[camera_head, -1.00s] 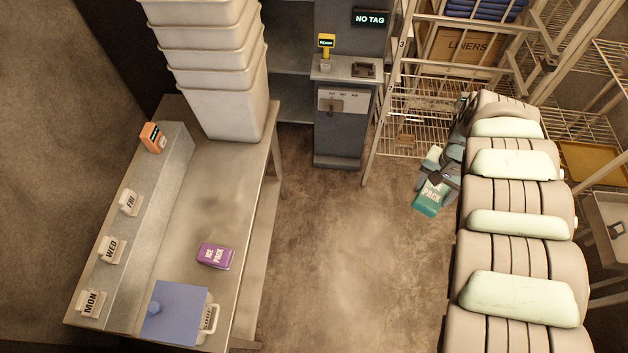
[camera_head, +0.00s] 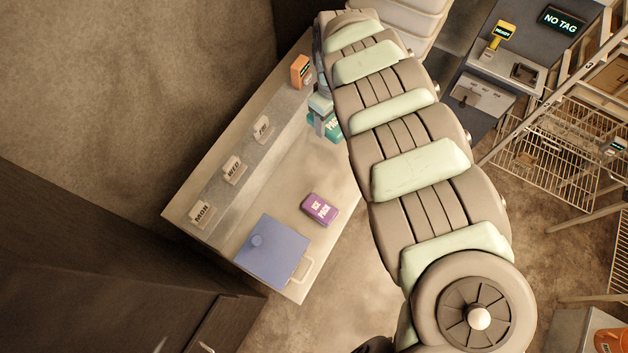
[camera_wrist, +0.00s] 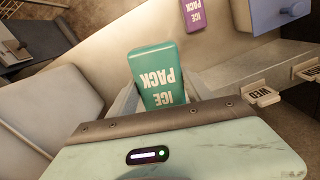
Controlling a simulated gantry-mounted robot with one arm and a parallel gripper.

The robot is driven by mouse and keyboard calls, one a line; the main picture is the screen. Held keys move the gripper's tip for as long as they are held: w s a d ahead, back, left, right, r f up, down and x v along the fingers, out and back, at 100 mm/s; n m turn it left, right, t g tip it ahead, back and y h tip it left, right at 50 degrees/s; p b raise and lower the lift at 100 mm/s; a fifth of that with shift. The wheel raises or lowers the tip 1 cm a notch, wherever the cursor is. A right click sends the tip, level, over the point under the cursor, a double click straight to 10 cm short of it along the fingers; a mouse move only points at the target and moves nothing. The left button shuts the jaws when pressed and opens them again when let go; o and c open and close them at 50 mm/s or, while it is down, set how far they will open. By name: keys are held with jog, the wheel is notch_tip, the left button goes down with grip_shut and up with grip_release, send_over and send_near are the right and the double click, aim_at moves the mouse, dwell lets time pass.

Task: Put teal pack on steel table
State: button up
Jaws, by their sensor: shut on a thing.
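The teal pack (camera_head: 327,127) is in my gripper (camera_head: 322,112), over the far part of the steel table (camera_head: 292,188). In the wrist view the teal pack (camera_wrist: 158,75) stands out past the gripper's edge, with its "ICE PACK" print upside down. My gripper is shut on it; the fingers are mostly hidden. I cannot tell whether the pack touches the table. A purple ice pack (camera_head: 319,209) lies on the steel table nearer the front, and also shows in the wrist view (camera_wrist: 195,14).
A blue-lidded container (camera_head: 272,250) stands at the table's near end. A ledge along the wall side bears MON (camera_head: 201,213), WED (camera_head: 234,170) and FRI (camera_head: 263,128) tags and an orange device (camera_head: 301,71). The table's middle has bare room.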

notch_tip(320, 180, down, 5)
jog(key=s+n+b, duration=0.2)
jog(key=n, duration=1.4)
jog(key=n+b, duration=0.5)
jog(key=b, duration=0.3)
send_over(324, 176)
notch_tip(324, 176, down, 17)
jog(key=shift+a+r, duration=0.1)
jog(key=shift+r, duration=0.1)
notch_tip(324, 176, down, 5)
jog(key=shift+f, duration=0.1)
jog(key=shift+w, duration=0.1)
jog(key=shift+f, duration=0.1)
jog(key=o, duration=1.6)
jog(key=shift+o, duration=0.2)
